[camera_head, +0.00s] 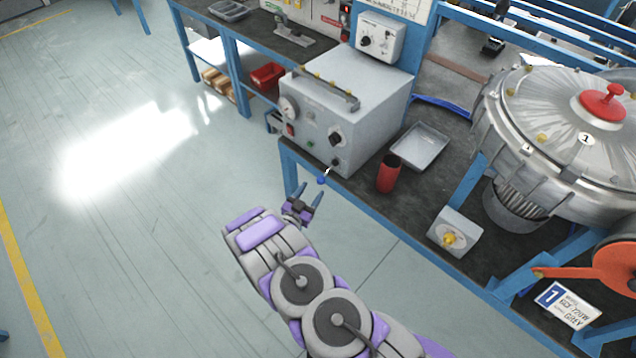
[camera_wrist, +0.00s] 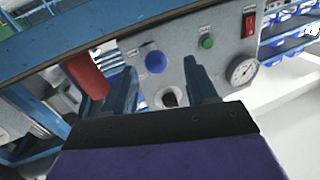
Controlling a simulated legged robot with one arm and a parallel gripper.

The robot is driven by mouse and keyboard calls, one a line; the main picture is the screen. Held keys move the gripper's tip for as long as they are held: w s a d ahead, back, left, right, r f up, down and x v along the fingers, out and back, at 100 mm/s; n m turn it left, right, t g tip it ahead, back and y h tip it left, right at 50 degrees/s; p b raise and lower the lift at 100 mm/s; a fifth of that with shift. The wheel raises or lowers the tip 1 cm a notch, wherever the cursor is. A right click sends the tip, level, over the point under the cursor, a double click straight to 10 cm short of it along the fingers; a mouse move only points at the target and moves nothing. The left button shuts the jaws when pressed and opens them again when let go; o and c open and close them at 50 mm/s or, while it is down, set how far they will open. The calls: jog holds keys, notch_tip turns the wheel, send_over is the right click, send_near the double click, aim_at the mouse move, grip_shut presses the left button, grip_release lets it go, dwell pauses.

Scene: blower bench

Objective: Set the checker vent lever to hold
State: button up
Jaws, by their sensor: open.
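The checker (camera_head: 345,105) is a grey metal box on the bench. Its front has a gauge (camera_head: 288,107), a red switch (camera_head: 290,130), a green button (camera_head: 311,143) and black knobs. The vent lever (camera_head: 322,180), with a blue ball on a short pale stem, sticks out low on the front. Its blue ball (camera_wrist: 155,61) also shows in the wrist view; its stem and setting labels cannot be read. My gripper (camera_head: 304,194) is open and empty, in front of and below the checker, apart from the lever. In the wrist view the ball appears between the fingertips (camera_wrist: 160,68).
A red cup (camera_head: 388,173) and a grey tray (camera_head: 420,145) stand right of the checker. A small box with a yellow knob (camera_head: 449,239) sits nearer on the bench. A large metal blower (camera_head: 560,140) fills the right. The floor (camera_head: 130,220) at left is clear.

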aim_at(320, 181)
jog(key=x, duration=0.2)
jog(key=d+x, duration=0.1)
jog(key=x, duration=0.2)
jog(key=shift+d+b, duration=0.1)
jog(key=shift+b, duration=0.2)
jog(key=shift+w, duration=0.3)
jog(key=shift+a, duration=0.3)
jog(key=shift+d+r, duration=0.1)
jog(key=shift+d, duration=0.2)
jog(key=c, duration=0.6)
jog(key=shift+a, duration=0.1)
grip_shut()
